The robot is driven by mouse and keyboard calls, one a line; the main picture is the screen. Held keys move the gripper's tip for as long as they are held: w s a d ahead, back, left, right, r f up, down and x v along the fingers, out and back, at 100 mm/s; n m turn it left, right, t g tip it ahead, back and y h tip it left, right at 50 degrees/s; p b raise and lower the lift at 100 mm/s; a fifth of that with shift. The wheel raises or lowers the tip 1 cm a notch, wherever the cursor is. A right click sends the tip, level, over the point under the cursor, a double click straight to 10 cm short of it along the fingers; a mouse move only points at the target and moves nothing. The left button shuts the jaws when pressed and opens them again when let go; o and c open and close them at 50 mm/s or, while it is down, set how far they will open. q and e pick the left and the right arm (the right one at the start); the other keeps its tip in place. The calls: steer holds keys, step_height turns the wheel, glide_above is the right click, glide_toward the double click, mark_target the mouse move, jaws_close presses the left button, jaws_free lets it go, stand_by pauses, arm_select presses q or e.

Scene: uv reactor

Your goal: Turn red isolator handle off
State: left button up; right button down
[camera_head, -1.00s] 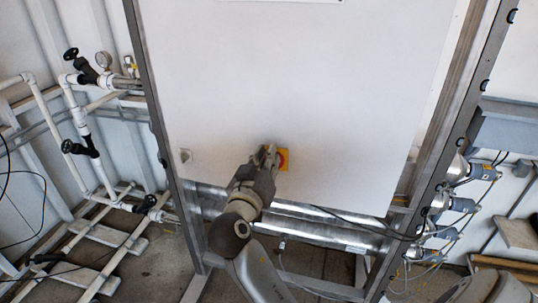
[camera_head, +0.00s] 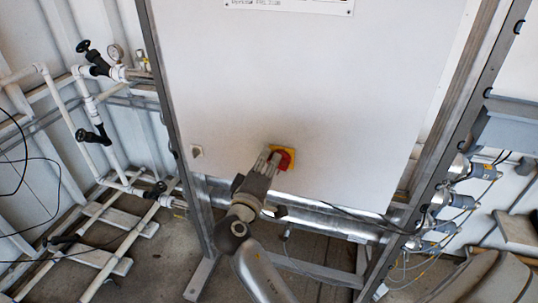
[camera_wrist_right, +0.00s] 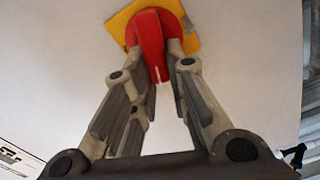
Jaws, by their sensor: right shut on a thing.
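The red isolator handle (camera_head: 284,157) sits on a yellow plate (camera_head: 291,152) low on the front of the large white cabinet panel. In the right wrist view the red handle (camera_wrist_right: 152,42) stands out from its tilted yellow plate (camera_wrist_right: 118,27), with its grip pointing down in the picture. My right gripper (camera_head: 270,157) reaches up to the handle. Its two fingers (camera_wrist_right: 160,62) are on either side of the handle's grip and shut on it. My left gripper is not in view.
The white cabinet panel (camera_head: 300,80) stands in a metal frame, with a small latch (camera_head: 197,151) at its lower left. White pipes with black valves (camera_head: 93,137) are at left. Metal tubes (camera_head: 320,222) run below the panel. Grey fittings (camera_head: 462,200) are at right.

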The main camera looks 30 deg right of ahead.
steer(key=shift+f+n+p, duration=0.2)
steer(key=shift+n+p, duration=0.35)
steer(key=shift+n, duration=0.65)
steer(key=shift+w+a, duration=0.1)
steer(key=c, duration=1.4)
jaws_free()
steer(key=shift+f, duration=0.1)
